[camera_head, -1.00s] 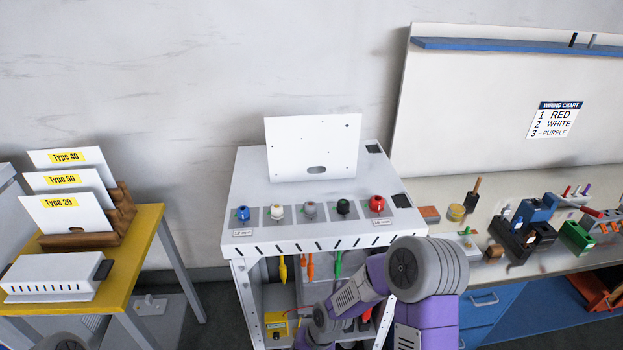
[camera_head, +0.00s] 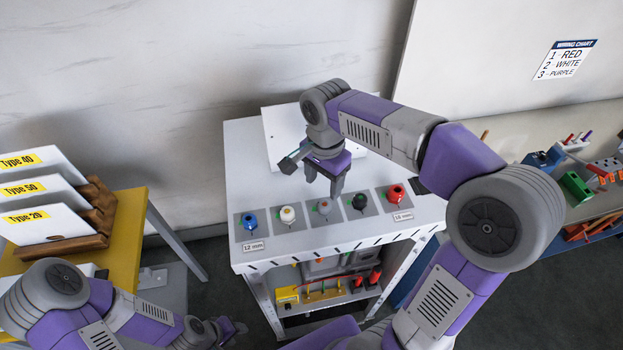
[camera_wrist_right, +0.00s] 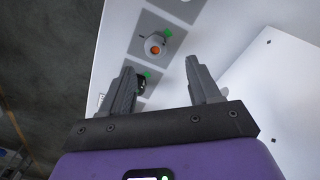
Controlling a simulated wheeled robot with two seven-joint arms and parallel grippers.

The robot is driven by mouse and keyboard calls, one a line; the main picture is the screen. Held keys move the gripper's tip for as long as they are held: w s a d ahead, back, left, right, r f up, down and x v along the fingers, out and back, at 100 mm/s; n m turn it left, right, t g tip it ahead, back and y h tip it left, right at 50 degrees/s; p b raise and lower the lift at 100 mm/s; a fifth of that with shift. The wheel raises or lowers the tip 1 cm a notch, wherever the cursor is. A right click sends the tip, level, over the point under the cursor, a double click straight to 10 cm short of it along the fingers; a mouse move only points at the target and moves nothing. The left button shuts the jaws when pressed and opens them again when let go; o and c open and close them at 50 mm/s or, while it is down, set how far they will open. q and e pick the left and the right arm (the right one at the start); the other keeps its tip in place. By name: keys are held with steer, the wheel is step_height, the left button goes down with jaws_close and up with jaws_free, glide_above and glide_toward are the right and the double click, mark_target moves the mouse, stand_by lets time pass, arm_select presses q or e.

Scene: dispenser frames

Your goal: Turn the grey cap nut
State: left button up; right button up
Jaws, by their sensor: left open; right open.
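The grey cap nut (camera_head: 323,206) sits on its grey square plate on top of the white cabinet (camera_head: 245,170), third in a row of caps. In the right wrist view, a grey nut with an orange centre (camera_wrist_right: 153,45) shows beyond the fingers and seems to be the same one. My right gripper (camera_head: 325,183) is open, pointing down just behind and above the grey cap nut, apart from it. In its wrist view the open fingers (camera_wrist_right: 165,85) hold nothing. My left gripper (camera_head: 238,330) is low, in front of the cabinet, away from the caps.
Blue (camera_head: 250,221), white (camera_head: 288,214), black (camera_head: 359,201) and red (camera_head: 396,193) caps flank the grey one closely. A white panel (camera_head: 283,128) stands behind, partly hidden by my right arm. A yellow table (camera_head: 135,215) is at left, a workbench at right.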

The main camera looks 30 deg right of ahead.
mark_target(324, 204)
arm_select(q)
steer(key=shift+s, duration=0.35)
arm_select(e)
steer(key=f, duration=0.5)
steer(key=s+f, duration=0.1)
steer(key=f, duration=0.1)
steer(key=shift+f, duration=0.15)
steer(key=shift+w, duration=0.1)
steer(key=c, duration=1)
steer(key=shift+c, duration=0.2)
